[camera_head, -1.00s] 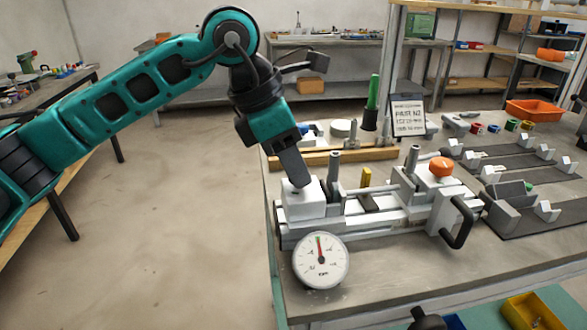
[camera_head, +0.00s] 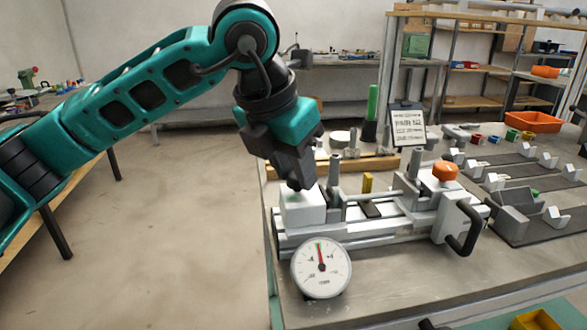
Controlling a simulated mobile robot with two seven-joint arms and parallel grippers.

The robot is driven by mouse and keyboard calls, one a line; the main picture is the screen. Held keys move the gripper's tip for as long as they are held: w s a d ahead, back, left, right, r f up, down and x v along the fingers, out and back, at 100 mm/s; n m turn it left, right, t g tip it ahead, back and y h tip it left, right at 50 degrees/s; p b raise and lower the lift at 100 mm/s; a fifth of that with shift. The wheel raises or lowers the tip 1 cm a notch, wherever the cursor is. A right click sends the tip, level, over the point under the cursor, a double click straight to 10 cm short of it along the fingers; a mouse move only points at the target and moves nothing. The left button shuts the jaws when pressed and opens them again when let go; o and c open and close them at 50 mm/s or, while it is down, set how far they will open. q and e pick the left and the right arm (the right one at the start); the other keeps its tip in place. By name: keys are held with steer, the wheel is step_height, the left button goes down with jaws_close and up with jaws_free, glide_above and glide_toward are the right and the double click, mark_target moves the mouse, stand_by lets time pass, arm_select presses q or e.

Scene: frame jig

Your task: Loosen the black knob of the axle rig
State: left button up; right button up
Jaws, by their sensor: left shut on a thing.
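The axle rig (camera_head: 385,233) lies along the bench's near left part, with a white block (camera_head: 303,214) at its left end, rods and a clamp block at its right. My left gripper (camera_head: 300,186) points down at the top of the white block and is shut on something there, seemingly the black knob. The knob itself is hidden by the dark fingers, so I cannot see how far it is turned. A round white dial (camera_head: 321,267) with a red and a green mark stands in front of the rig. My right gripper is not in view.
An orange knob (camera_head: 445,170) and a black handle (camera_head: 468,232) are on the rig's right end. Behind stand a sign (camera_head: 408,127) and a green-handled tool (camera_head: 372,103). Grey fixtures lie right; an orange bin (camera_head: 533,122) is behind.

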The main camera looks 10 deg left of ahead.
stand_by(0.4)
arm_select(q)
steer(key=o, duration=1)
steer(key=shift+o, duration=0.2)
steer(key=p+v, duration=0.2)
steer(key=v, duration=1.1)
steer(key=shift+s+d+f, duration=0.1)
